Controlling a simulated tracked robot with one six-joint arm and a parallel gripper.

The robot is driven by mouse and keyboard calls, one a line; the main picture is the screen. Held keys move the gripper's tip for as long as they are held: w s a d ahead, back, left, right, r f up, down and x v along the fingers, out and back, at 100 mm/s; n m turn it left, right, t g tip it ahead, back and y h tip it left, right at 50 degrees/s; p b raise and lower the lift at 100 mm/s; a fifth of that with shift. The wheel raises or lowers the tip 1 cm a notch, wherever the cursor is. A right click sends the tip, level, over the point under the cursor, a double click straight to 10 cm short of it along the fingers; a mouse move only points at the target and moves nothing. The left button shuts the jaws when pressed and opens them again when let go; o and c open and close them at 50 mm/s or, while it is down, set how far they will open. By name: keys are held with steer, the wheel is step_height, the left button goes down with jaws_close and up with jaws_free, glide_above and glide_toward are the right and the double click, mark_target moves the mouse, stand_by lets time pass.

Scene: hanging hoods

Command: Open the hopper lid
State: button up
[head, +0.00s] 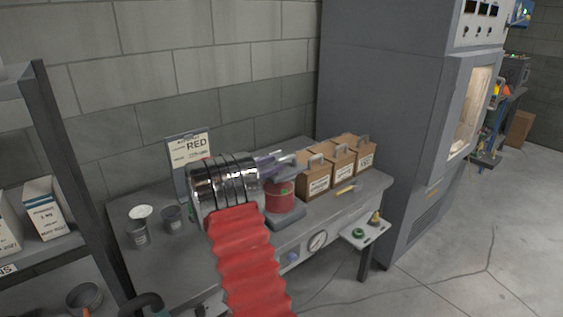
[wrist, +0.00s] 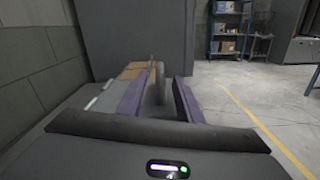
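A red round container (head: 281,196) stands on a grey base on the bench; I take it as the hopper. My gripper (head: 277,161) is at its top, at the end of my arm, and hides most of the lid. In the wrist view the two purple fingers of my gripper (wrist: 160,88) are apart. A grey upright handle (wrist: 159,75) stands between them, with a gap visible on each side. The handle looks untouched. Whether the lid is raised is hidden.
Several brown boxes (head: 314,179) with grey handles stand right of the red container. Small metal cups (head: 138,233) are at the bench's left. A tall grey cabinet (head: 385,100) rises at the right.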

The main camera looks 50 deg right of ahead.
mark_target(282, 160)
steer(key=x, duration=0.5)
steer(key=shift+c, duration=0.4)
steer(key=shift+a, duration=0.1)
steer(key=c, duration=0.7)
jaws_close()
